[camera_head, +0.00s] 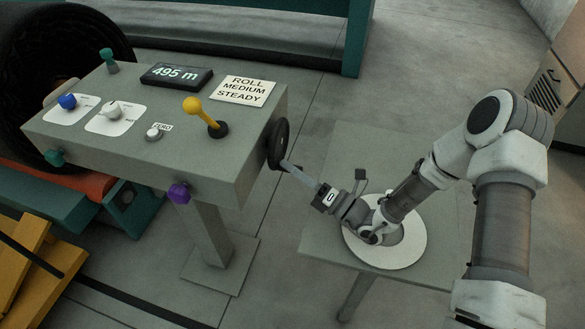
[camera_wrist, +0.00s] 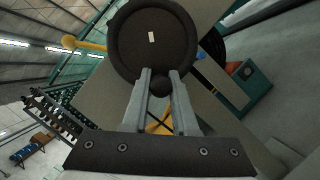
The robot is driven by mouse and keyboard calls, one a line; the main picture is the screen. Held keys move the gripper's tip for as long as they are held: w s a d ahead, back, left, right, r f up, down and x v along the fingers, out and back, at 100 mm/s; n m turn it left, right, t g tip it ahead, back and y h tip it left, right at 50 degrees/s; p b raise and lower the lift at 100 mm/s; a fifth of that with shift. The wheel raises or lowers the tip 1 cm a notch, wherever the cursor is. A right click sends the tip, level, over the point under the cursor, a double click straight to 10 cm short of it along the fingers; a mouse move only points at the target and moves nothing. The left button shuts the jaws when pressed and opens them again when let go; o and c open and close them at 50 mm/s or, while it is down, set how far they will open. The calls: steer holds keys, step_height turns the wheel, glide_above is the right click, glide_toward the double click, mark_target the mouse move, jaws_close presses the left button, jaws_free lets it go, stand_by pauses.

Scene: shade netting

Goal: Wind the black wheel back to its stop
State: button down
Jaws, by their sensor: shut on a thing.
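The black wheel (camera_head: 278,143) is on the right side of the grey control box (camera_head: 235,165). In the wrist view the wheel (camera_wrist: 150,42) faces me, with a small pale mark near its middle and a dark round knob (camera_wrist: 161,84) at its lower edge. My gripper (camera_head: 288,165) reaches the wheel's lower edge from the right. In the wrist view my gripper's two fingers (camera_wrist: 160,80) are on either side of the knob, shut on it. The knob is mostly hidden in the head view.
A grey table (camera_head: 325,225) with a white disc (camera_head: 400,262) stands below my arm.

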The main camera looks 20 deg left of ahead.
mark_target(284, 153)
steer(key=w+n+g+b, duration=0.1)
steer(key=n, duration=0.2)
steer(key=w+f+n+g+y+b, duration=0.1)
steer(key=n, duration=0.2)
steer(key=w+n+g+y+b, duration=0.1)
steer(key=n+b, duration=0.1)
steer(key=n, duration=0.1)
steer(key=shift+a+f+g, duration=0.1)
steer(key=shift+f+g, duration=0.1)
steer(key=shift+g, duration=0.2)
steer(key=shift+w+a+r+n+g+b, duration=0.1)
steer(key=shift+w+n+g+b, duration=0.15)
steer(key=shift+n+g, duration=0.45)
steer(key=shift+w+n+g+b, duration=0.2)
steer(key=shift+n+g, duration=0.1)
steer(key=shift+n, duration=0.8)
steer(key=c, duration=0.7)
jaws_free()
steer(key=shift+r, duration=0.15)
